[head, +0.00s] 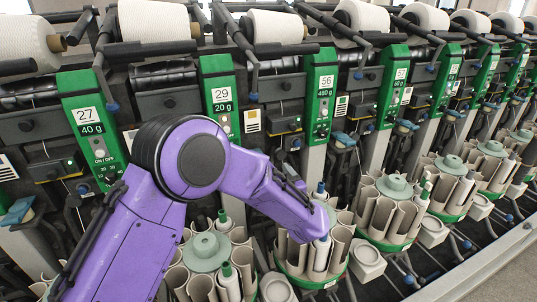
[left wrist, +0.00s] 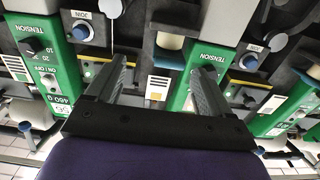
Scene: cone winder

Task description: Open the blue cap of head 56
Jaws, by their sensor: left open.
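The green panel of head 56 (head: 320,88) stands near the middle of the head view. It appears upside down at the left of the left wrist view (left wrist: 52,70). A blue-grey cap (left wrist: 170,59) on a pale cylinder sits beside that panel in the wrist view. In the head view my purple left arm seems to hide this cap. My left gripper (left wrist: 160,68) is open, with the cap between its fingertips in the picture. I cannot tell its depth or whether a finger touches it. My right gripper is not in view.
Green panels of head 29 (head: 219,95) and head 57 (head: 394,85) flank head 56. A similar blue cap (head: 344,139) sits left of head 57. Round bobbin magazines (head: 386,208) stand along the front, close to my arm. White yarn cones (head: 275,27) line the top.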

